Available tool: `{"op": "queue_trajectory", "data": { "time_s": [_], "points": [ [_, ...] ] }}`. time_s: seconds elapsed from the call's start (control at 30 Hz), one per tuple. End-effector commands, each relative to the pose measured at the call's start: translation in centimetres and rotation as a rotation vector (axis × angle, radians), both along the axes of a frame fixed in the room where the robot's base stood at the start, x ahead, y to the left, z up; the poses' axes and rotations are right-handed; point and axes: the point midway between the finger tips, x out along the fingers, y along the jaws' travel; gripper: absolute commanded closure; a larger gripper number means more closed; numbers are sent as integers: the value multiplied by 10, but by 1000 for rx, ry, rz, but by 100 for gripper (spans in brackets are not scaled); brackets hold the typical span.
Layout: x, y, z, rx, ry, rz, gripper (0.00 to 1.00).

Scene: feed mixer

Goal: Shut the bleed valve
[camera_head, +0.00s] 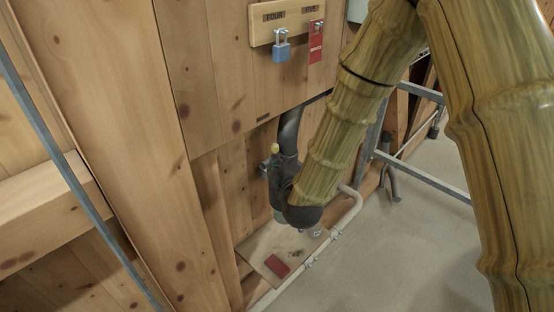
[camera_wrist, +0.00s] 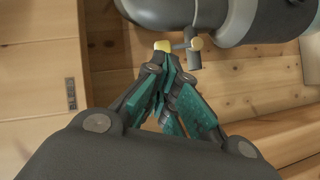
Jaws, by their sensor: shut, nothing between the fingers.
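A small valve fitting (camera_wrist: 194,56) with a yellow end knob, a thin stem and a short grey lever sits against the big grey pipe (camera_wrist: 235,20) in the wrist view; I take it for the bleed valve. A yellow knob (camera_head: 275,148) also shows beside the dark pipe (camera_head: 290,130) in the head view. My gripper (camera_wrist: 164,68) has teal finger pads. Its fingertips are together and empty, just below the yellow knob. I cannot tell whether they touch it. In the head view my arm hides much of the pipe's lower end and the gripper.
A wooden board (camera_head: 268,22) marked FOUR and FIVE holds a blue padlock (camera_head: 282,51) and a red tag (camera_head: 316,42). A low wooden plate (camera_head: 262,247) with a red block (camera_head: 277,264) lies below. A white pipe (camera_head: 347,215) and metal rails stand right. Grey floor is open.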

Motion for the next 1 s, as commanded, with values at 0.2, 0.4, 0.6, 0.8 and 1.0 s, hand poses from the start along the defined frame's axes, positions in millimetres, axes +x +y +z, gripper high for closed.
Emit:
{"op": "queue_trajectory", "data": {
  "time_s": [0.2,0.4,0.6,0.8,1.0],
  "points": [
    [-33,-6,2,-3,-1,6,100],
    [-57,-13,6,-1,1,4,100],
    [-70,-17,9,-1,0,2,100],
    [-73,-19,8,4,7,1,100],
    [-81,-41,-42,90,153,-49,100]
  ]
}}
